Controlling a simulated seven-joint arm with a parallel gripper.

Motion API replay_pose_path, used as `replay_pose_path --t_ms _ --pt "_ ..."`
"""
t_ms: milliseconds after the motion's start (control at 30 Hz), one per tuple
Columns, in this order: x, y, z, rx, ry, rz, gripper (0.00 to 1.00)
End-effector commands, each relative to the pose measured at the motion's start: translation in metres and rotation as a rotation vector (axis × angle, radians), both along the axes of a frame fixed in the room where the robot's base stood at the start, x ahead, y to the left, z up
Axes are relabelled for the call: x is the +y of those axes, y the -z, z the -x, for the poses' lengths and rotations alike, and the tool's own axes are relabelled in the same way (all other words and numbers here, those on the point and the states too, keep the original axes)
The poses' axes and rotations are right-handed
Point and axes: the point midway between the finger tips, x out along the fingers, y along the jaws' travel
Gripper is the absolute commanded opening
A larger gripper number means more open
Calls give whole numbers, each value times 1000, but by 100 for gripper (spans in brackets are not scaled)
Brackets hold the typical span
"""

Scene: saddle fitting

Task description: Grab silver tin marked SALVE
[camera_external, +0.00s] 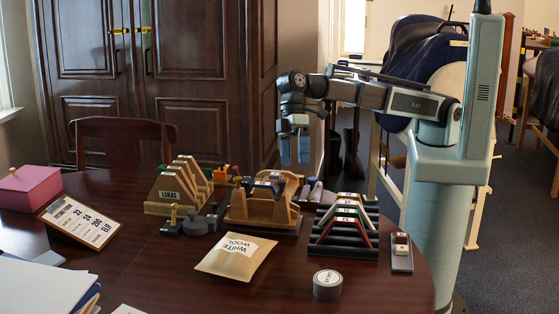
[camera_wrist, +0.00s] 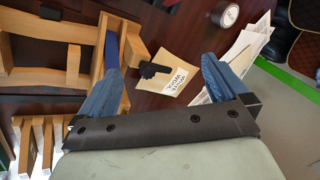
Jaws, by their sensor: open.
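The silver tin (camera_external: 327,284) is a short round can with a pale labelled lid. It stands upright near the front edge of the table; the lettering is too small to read surely. It also shows in the wrist view (camera_wrist: 229,16) at the top, beyond the fingers.
The tan WHITE WOOL packet (camera_external: 236,256) lies left of the tin. Wooden stands (camera_external: 262,212) and a dark rack with coloured strips (camera_external: 343,228) stand behind it. A clipboard (camera_external: 80,221) and pink box (camera_external: 30,187) are at left. Table space around the tin is clear.

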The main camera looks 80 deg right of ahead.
Motion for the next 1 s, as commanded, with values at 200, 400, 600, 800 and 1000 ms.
replay_pose_path --t_ms 200,400,600,800,1000 --pt "84 -42 74 -40 -188 -104 100" --pt "146 -63 128 -55 -296 -130 100" --pt "219 -40 150 -51 -283 19 100" --pt "273 17 138 -75 -133 284 100" --pt "291 48 130 -110 -32 418 100"
